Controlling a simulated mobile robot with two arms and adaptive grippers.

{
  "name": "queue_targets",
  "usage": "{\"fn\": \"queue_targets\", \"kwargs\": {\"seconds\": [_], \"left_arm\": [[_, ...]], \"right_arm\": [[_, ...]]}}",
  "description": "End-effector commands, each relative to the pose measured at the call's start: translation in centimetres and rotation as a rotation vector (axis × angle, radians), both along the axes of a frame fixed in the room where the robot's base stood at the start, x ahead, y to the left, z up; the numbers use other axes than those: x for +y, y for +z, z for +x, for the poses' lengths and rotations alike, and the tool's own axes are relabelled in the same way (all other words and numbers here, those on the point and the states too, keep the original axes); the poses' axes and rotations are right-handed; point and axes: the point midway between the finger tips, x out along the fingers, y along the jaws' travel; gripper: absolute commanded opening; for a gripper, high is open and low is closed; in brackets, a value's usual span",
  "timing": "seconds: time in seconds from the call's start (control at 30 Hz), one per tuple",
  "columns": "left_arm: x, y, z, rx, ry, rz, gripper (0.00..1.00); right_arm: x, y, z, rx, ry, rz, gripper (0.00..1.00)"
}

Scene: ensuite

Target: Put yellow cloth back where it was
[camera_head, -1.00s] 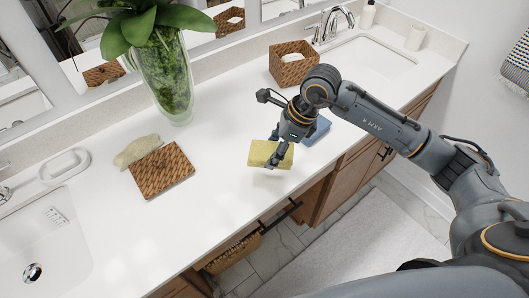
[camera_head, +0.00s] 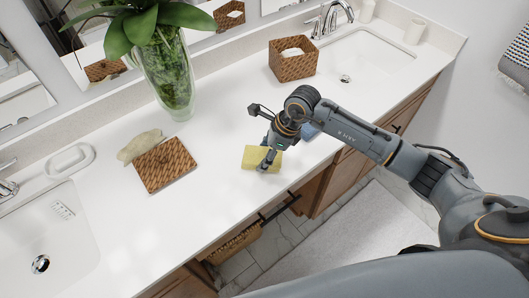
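The yellow cloth (camera_head: 250,158), a folded flat block, is at the front part of the white counter, left of the blue cloth. My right gripper (camera_head: 267,163) comes in from the right and is shut on the cloth's right part, with a finger across its near side. The cloth is at or just above the counter top; I cannot tell if it touches. The blue cloth (camera_head: 310,131) lies on the counter, partly hidden behind my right arm. My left gripper is not in view.
A woven brown mat (camera_head: 165,166) lies to the left with a grey-green cloth (camera_head: 139,147) beside it. A glass vase with a plant (camera_head: 168,75) and a woven tissue box (camera_head: 293,63) stand behind. Sinks (camera_head: 365,60) are at both sides. The counter (camera_head: 205,215) is clear in front.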

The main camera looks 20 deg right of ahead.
Motion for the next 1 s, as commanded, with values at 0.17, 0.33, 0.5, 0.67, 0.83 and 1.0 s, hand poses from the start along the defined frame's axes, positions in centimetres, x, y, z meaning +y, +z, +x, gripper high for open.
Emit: {"fn": "queue_targets", "kwargs": {"seconds": [0.17, 0.33, 0.5, 0.67, 0.83, 1.0], "left_arm": [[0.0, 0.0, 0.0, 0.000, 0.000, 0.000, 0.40], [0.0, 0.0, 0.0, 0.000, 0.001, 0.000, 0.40], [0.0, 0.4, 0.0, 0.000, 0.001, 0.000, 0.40], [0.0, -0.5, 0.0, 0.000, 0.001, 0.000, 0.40], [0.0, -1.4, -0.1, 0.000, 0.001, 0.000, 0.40], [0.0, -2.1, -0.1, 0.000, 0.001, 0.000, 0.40]], "right_arm": [[0.0, 0.0, 0.0, 0.000, 0.000, 0.000, 0.86], [0.0, 0.1, 0.0, 0.000, 0.000, 0.000, 0.86], [-0.1, 0.5, 0.0, 0.000, 0.000, 0.000, 0.86], [-1.0, 2.6, -0.3, -0.005, 0.000, -0.001, 0.86], [-2.3, 6.1, -1.0, -0.006, 0.000, -0.002, 0.86], [-3.4, 9.1, -1.5, -0.004, -0.001, -0.002, 0.86]]}}
